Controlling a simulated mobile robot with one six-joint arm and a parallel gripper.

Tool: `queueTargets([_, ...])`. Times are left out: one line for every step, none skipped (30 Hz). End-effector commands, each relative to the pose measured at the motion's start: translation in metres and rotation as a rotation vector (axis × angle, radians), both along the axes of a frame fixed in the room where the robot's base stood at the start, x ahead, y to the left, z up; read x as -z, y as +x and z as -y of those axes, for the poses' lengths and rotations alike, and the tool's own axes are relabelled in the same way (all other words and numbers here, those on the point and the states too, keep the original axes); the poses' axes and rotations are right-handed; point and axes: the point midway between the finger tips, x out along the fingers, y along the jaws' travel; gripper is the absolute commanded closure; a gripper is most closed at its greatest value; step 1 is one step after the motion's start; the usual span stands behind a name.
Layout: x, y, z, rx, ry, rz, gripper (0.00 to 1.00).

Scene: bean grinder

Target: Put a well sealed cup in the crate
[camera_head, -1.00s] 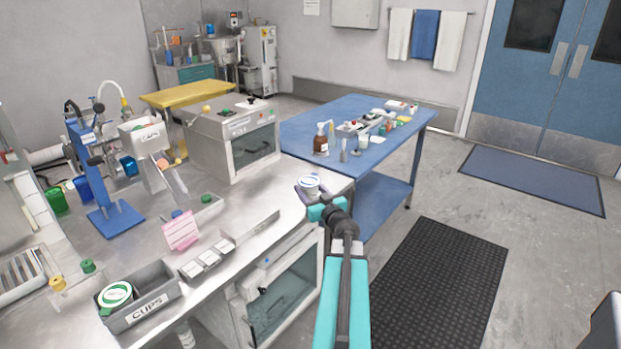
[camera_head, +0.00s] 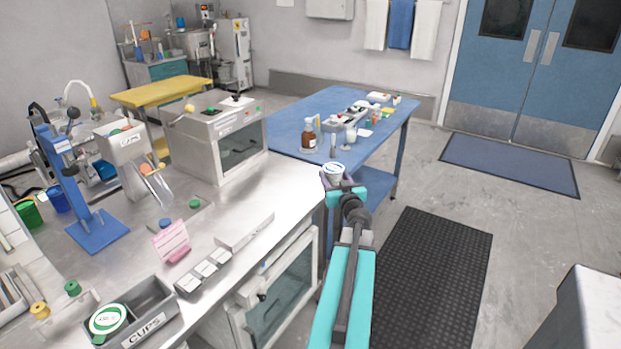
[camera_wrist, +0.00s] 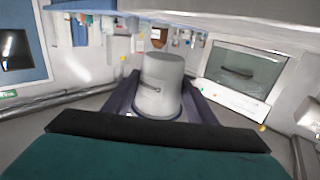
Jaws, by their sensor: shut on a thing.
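My gripper (camera_head: 336,184) is shut on a small pale cup (camera_head: 334,176) with a light blue-white lid, held in the air just off the steel bench's right end. In the wrist view the cup (camera_wrist: 160,85) sits between the dark fingers and has a short dark curved mark on its side. I cannot tell how well its lid is sealed. The grey crate marked CUPS (camera_head: 147,331) stands at the front left of the bench. Another cup with a white and green lid (camera_head: 108,320) is in the crate's left part.
The blue press (camera_head: 88,190) and grey oven-like box (camera_head: 215,142) are farther back. A blue table (camera_head: 345,110) holds bottles.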

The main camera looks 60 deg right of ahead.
Motion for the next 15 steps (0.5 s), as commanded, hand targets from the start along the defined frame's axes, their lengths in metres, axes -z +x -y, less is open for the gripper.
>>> queueTargets([0.0,0.001,0.0,-0.001,0.0,0.0,0.75])
queueTargets([0.0,0.001,0.0,-0.001,0.0,0.0,0.75])
queueTargets([0.0,0.002,0.001,-0.002,0.0,0.0,0.75])
queueTargets([0.0,0.004,0.002,-0.002,0.0,0.0,0.75])
queueTargets([0.0,0.005,0.003,-0.002,0.0,0.0,0.75])
queueTargets([0.001,0.007,0.004,-0.002,0.0,0.0,0.75])
queueTargets([0.001,0.01,0.006,-0.002,0.0,0.0,0.75])
queueTargets([0.001,0.012,0.008,-0.002,0.0,0.0,0.75])
queueTargets([0.002,0.016,0.01,-0.003,-0.001,-0.001,0.75])
queueTargets([0.002,0.02,0.012,-0.004,-0.001,0.0,0.75])
queueTargets([0.002,0.023,0.014,-0.004,-0.001,0.0,0.75])
queueTargets([0.003,0.028,0.016,-0.005,-0.001,-0.001,0.75])
queueTargets([0.003,0.031,0.019,-0.004,-0.001,-0.001,0.75])
queueTargets([0.004,0.035,0.021,-0.004,-0.001,-0.001,0.75])
queueTargets([0.004,0.039,0.024,-0.003,-0.001,0.001,0.75])
